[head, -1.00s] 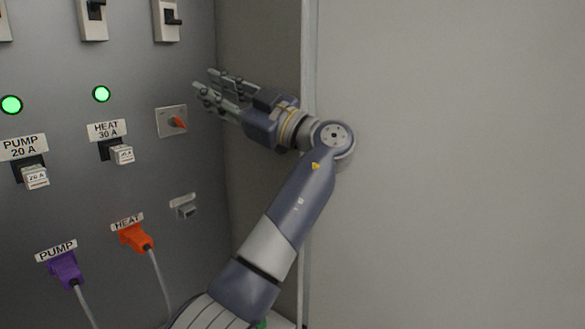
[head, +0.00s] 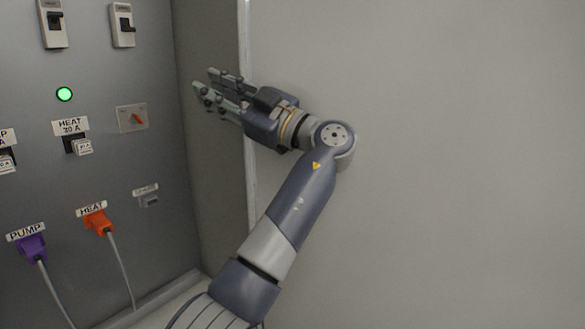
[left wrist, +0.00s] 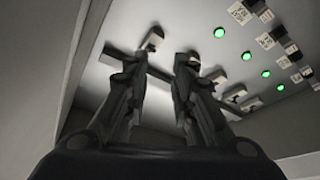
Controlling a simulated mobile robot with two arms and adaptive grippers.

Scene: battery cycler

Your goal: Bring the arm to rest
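My left gripper (head: 204,84) is raised in the middle of the head view, its grey fingers pointing left toward the grey panel (head: 100,260). The fingers are apart with nothing between them. The left wrist view also shows the two dark fingers (left wrist: 165,62) with a clear gap, in front of part of the panel. In the head view the fingertips are right of the rotary switch with the orange knob (head: 136,119), over the cabinet's side wall, and hold nothing. My right gripper is not in view.
The panel bears breakers (head: 122,26), a green lamp (head: 64,94), a HEAT fuse (head: 83,146), an orange plug (head: 98,221), a purple plug (head: 32,247) and an empty socket (head: 148,198). A pale plain wall (head: 460,160) fills the right.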

